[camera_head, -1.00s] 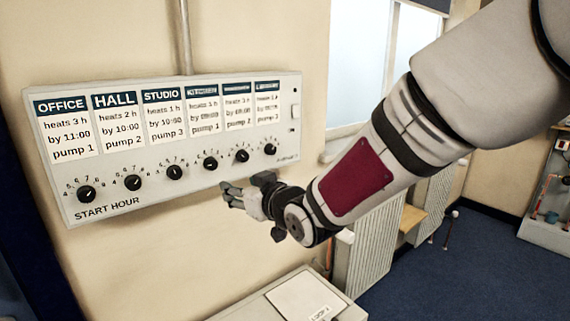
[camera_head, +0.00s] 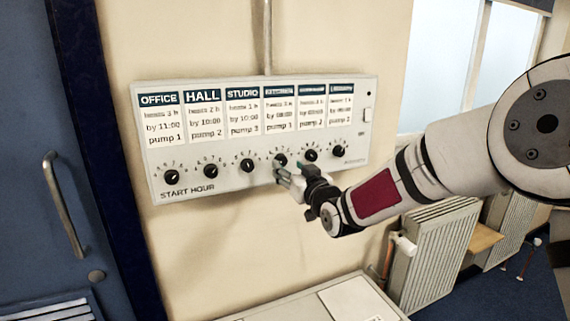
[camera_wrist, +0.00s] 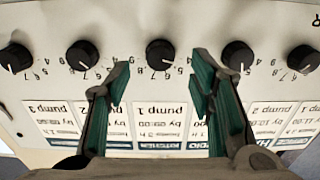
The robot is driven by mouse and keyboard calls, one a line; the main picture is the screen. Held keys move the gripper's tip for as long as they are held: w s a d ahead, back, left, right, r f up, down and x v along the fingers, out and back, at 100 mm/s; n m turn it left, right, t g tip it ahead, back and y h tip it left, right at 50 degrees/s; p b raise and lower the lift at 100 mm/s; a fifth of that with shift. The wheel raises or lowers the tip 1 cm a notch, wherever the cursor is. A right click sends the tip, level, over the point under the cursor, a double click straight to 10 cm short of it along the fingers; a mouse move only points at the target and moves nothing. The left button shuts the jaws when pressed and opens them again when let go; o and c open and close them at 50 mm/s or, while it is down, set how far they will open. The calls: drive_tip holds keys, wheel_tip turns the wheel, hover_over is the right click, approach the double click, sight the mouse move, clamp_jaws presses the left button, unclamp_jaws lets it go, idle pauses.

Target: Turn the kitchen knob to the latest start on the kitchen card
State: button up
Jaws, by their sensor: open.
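The kitchen knob (camera_head: 281,160) is a round black dial, fourth from the left on the white control panel. In the wrist view, which is upside down, the kitchen knob (camera_wrist: 160,53) has a white pointer angled down and right, apparently near the 5. The kitchen card (camera_head: 280,108) is above the knob; it shows pump 1, but its other lines are blurred. In the wrist view the kitchen card (camera_wrist: 155,128) lies between the fingers. My gripper (camera_head: 287,175) is open, just below and in front of the knob. Its green-padded fingertips (camera_wrist: 160,72) appear either side of it, with no visible contact.
The studio knob (camera_wrist: 237,57) and another black knob (camera_wrist: 82,55) sit close on either side of the fingers. A white cabinet top (camera_head: 355,300) is below the panel. Radiators (camera_head: 435,250) stand at right, and a blue door (camera_head: 45,160) is at left.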

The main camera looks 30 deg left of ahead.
sight(283, 162)
drive_tip(key=shift+x, duration=1.9)
clamp_jaws()
